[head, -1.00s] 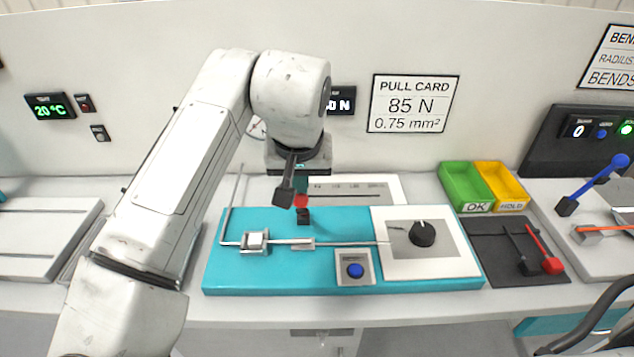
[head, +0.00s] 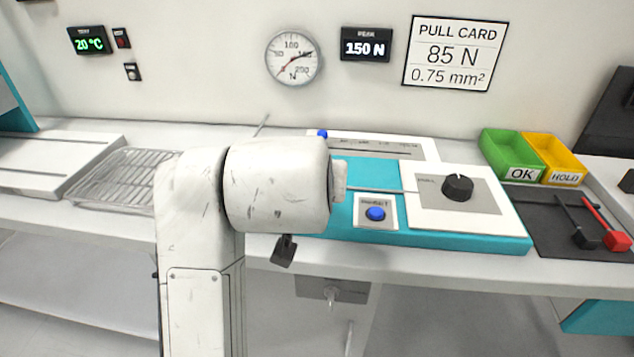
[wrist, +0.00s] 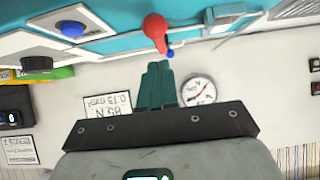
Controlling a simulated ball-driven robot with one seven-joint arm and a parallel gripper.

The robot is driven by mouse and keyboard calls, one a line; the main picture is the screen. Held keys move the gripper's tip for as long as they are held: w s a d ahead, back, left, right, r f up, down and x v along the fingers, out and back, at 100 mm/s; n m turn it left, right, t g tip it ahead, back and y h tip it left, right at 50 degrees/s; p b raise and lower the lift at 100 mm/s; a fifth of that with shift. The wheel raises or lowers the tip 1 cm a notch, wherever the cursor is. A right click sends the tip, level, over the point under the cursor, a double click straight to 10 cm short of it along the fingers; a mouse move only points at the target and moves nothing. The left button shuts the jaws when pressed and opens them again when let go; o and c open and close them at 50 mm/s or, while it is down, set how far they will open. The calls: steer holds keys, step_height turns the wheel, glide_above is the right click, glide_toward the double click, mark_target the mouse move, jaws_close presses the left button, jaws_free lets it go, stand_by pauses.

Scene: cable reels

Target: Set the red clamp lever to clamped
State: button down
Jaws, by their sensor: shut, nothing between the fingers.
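The red clamp lever (wrist: 155,28) shows in the wrist view as a red ball-ended handle in front of the teal bench fixture (wrist: 120,45). In the head view the lever is hidden behind my arm. My gripper (wrist: 159,66) is shut and empty. Its two teal fingers lie together, with their tips just short of the lever in the wrist picture. I cannot tell whether they touch it. In the head view my gripper is hidden behind my arm. The lever's base and exact setting cannot be made out.
The fixture carries a blue button (head: 376,214) and a black dial (head: 457,187). Green (head: 512,158) and yellow (head: 556,160) bins stand behind right. A red-handled tool (head: 607,225) lies on a dark mat. A wire rack (head: 121,178) is at left. The peak display (head: 365,46) reads 150 N.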

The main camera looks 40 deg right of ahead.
steer(key=shift+s+a+f+t+h+b, duration=0.15)
steer(key=shift+f+t+h+b, duration=0.1)
steer(key=shift+f+b, duration=0.5)
steer(key=shift+s+a+f+t+h+b, duration=0.1)
steer(key=shift+a+f+t+h+b, duration=0.25)
steer(key=shift+b, duration=0.75)
steer(key=shift+s+d+f+t+h+b, duration=0.1)
steer(key=shift+f+h+b, duration=0.1)
steer(key=shift+f+b, duration=0.6)
steer(key=shift+r, duration=0.1)
